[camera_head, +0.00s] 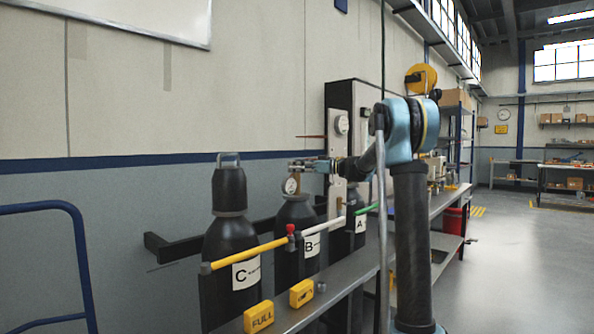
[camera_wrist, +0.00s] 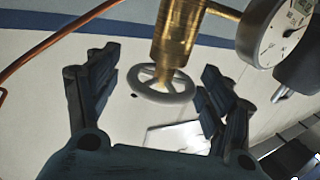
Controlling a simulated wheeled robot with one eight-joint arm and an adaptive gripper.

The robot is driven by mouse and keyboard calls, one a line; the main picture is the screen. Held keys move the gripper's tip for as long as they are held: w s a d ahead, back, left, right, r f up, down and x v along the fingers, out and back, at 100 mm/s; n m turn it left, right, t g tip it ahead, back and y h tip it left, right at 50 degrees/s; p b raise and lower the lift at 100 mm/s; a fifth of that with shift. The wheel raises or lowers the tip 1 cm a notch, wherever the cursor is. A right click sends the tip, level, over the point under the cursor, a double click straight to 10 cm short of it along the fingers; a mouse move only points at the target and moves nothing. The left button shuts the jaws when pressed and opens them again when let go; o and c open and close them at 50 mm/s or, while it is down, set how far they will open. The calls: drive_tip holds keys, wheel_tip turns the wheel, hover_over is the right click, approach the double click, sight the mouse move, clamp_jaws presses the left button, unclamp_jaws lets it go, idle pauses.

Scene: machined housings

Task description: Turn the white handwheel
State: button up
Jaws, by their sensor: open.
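The white handwheel (camera_wrist: 166,98) shows in the wrist view, a spoked ring at the end of a brass valve body (camera_wrist: 180,40). My gripper (camera_wrist: 158,66) is open, with one dark finger to the left of the wheel and one to the right; both look apart from it. I cannot tell how deep the wheel sits between the fingers. In the head view my gripper (camera_head: 296,166) is at the top of the middle cylinder B (camera_head: 297,238), above its gauge (camera_head: 290,186). The handwheel cannot be made out there.
A copper pipe (camera_wrist: 60,36) and a pressure gauge (camera_wrist: 284,32) flank the valve. Cylinder C (camera_head: 230,243) stands left and cylinder A (camera_head: 356,222) right. A yellow-white bar (camera_head: 250,254) crosses in front. A bench (camera_head: 345,283) with yellow tags (camera_head: 302,293) lies before them.

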drive_tip(key=shift+c, duration=0.6)
drive_tip(key=c, duration=1)
drive_tip(key=shift+o, duration=0.2)
drive_tip(key=shift+m+t, duration=0.3)
drive_tip(key=shift+t, duration=0.2)
drive_tip(key=m+t+h, duration=0.1)
drive_tip(key=m+t, duration=0.1)
drive_tip(key=t, duration=0.1)
drive_tip(key=shift+s+h, duration=0.1)
drive_tip(key=shift+h, duration=0.3)
drive_tip(key=m+t+h, duration=0.4)
drive_tip(key=t, duration=0.1)
drive_tip(key=shift+m+t, duration=0.3)
drive_tip(key=shift+m+t+h, duration=1.4)
drive_tip(key=shift+m+h, duration=0.2)
drive_tip(key=shift+h, duration=0.5)
drive_tip(key=shift+m+h, duration=0.5)
drive_tip(key=shift+h, duration=0.1)
drive_tip(key=shift+m+t+h, duration=0.8)
drive_tip(key=shift+m+h, duration=0.6)
drive_tip(key=shift+h, duration=0.9)
